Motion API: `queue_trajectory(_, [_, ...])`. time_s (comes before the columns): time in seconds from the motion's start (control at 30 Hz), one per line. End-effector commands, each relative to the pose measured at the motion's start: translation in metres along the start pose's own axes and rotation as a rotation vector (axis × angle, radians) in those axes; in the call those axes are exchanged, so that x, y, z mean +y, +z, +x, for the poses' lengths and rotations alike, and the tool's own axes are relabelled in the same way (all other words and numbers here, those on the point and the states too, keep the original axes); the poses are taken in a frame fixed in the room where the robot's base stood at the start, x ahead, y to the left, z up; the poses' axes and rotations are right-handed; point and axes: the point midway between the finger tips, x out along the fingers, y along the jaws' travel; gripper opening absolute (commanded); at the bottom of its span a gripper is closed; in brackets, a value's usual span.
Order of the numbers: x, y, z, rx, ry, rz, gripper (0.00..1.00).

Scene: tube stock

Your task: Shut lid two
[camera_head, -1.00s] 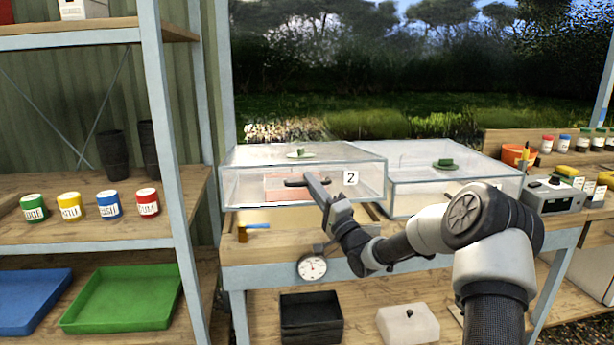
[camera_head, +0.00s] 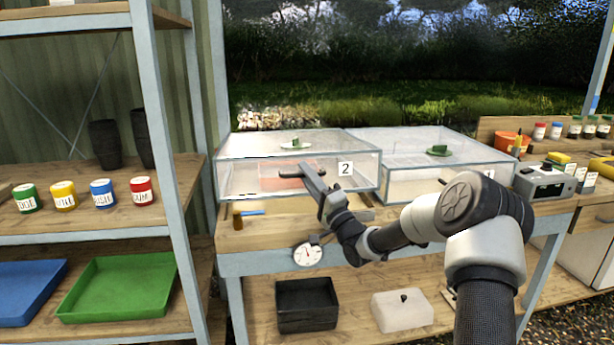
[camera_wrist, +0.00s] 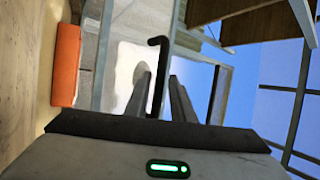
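The clear box (camera_head: 230,182) marked 2 stands on the left of the workbench, with a green item on a white dish (camera_head: 296,145) at its top. A dark bar handle (camera_head: 286,175) shows at its front. My gripper (camera_head: 308,172) is at this handle, reaching from the front right. In the wrist view the dark handle (camera_wrist: 157,65) lies between my two fingers (camera_wrist: 160,85), which stand apart, with a gap visible on the right side. I cannot tell how far lid two is raised. A reddish block shows behind the front pane, and an orange-red block (camera_wrist: 66,65) in the wrist view.
A second clear box (camera_head: 400,190) stands just right, with a green item (camera_head: 438,150) on top. A small-handled tool (camera_head: 250,212) lies on the bench front, above a round dial (camera_head: 307,254). A shelf with jars (camera_head: 141,190) stands left.

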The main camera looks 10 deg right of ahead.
Motion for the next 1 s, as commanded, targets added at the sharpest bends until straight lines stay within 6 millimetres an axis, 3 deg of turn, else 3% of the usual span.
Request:
queue_trajectory(0.27, [0.003,-0.002,-0.015,0.003,0.01,0.001,0.29])
queue_trajectory(0.8, [-0.001,-0.001,-0.139,0.003,0.003,0.001,0.29])
queue_trajectory(1.0, [-0.002,-0.001,-0.167,0.002,-0.001,-0.001,0.29])
